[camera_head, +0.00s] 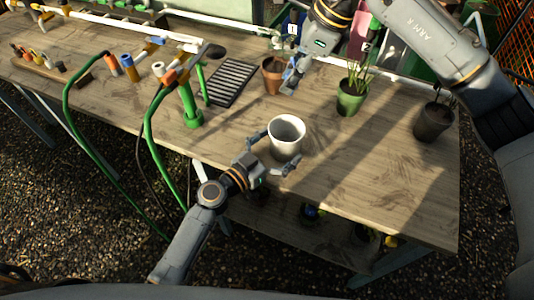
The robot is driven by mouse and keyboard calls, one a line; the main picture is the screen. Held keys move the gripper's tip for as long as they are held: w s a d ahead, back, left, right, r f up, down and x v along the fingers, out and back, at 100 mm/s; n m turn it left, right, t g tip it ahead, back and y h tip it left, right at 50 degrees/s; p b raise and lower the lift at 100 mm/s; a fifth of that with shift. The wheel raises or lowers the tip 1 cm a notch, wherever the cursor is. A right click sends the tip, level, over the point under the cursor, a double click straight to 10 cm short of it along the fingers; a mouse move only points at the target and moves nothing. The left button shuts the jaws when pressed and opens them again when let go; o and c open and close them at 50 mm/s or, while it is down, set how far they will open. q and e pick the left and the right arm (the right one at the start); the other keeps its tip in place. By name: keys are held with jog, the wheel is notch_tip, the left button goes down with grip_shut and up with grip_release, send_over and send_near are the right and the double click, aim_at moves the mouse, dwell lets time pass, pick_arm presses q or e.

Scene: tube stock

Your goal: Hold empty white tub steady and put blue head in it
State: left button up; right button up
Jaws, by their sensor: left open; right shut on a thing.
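The white tub (286,148) stands upright on the wooden table (330,185) near its front edge, and looks empty. My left gripper (274,150) is open, with its fingers spread around the tub's near left side; I cannot tell whether they touch it. My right gripper (291,84) points down behind the tub and is shut on a small blue thing, likely the blue head (288,73). It is largely hidden by the fingers and is beyond the tub's rim, not over its opening.
A terracotta pot (273,79) stands close beside my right gripper. A green potted plant (350,103) and a dark pot (433,123) stand to the right. A black slotted tray (232,83) and green hoses (150,130) lie left. The table's front right is clear.

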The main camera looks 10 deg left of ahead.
pick_arm(q)
jog(key=shift+x, duration=0.9)
jog(key=c, duration=1.2)
pick_arm(e)
send_near(288, 119)
jog(key=shift+s+a+f, duration=0.6)
jog(key=shift+a+f, duration=0.1)
jog(key=shift+f, duration=0.15)
jog(key=shift+s+a+f, duration=0.65)
jog(key=shift+f, duration=0.2)
jog(key=shift+s+a+f, duration=0.6)
jog(key=shift+a+f, duration=0.1)
jog(key=shift+f, duration=0.15)
jog(key=o, duration=0.9)
jog(key=shift+o, duration=0.2)
jog(key=shift+r, duration=0.1)
